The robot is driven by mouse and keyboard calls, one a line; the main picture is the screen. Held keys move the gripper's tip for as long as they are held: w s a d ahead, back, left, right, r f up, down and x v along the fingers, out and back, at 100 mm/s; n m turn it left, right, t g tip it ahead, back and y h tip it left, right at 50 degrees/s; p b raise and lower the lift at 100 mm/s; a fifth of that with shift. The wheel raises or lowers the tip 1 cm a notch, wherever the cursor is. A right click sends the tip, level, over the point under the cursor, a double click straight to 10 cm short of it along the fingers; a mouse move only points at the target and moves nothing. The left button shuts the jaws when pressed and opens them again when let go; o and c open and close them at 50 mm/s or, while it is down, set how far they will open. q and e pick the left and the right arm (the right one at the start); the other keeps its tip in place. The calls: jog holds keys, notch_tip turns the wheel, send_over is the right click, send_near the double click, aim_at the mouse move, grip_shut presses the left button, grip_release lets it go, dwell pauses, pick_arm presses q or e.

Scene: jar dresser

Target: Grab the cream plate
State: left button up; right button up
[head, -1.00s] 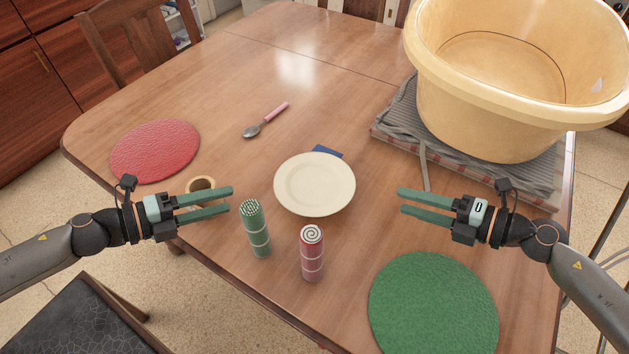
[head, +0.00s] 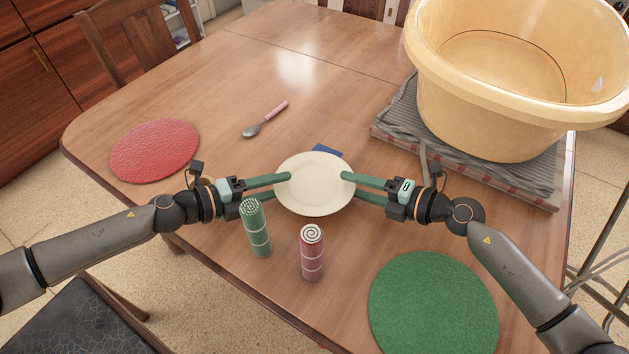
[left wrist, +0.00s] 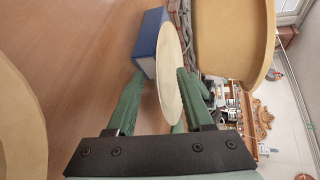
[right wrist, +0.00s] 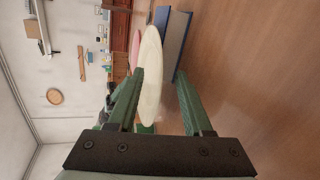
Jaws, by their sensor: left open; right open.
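The cream plate (head: 314,190) is in the middle of the table in the head view. A blue block (head: 327,151) shows just behind and below it; both wrist views show the block's side (left wrist: 150,42) (right wrist: 174,40). My left gripper (head: 282,186) is open at the plate's left edge, and my right gripper (head: 350,187) is open at its right edge. In the left wrist view the plate's rim (left wrist: 175,75) lies between the open fingers. In the right wrist view the rim (right wrist: 150,75) also lies between them. I cannot tell whether any finger touches it.
A green cylinder (head: 257,230) and a red cylinder (head: 312,255) stand in front of the plate. A large yellow tub (head: 515,130) rests on folded cloth (head: 400,120) at the right. A spoon (head: 265,121), a red mat (head: 155,150) and a green mat (head: 433,305) lie around.

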pick_arm(q)
grip_shut()
pick_arm(e)
grip_shut()
dwell(1.2)
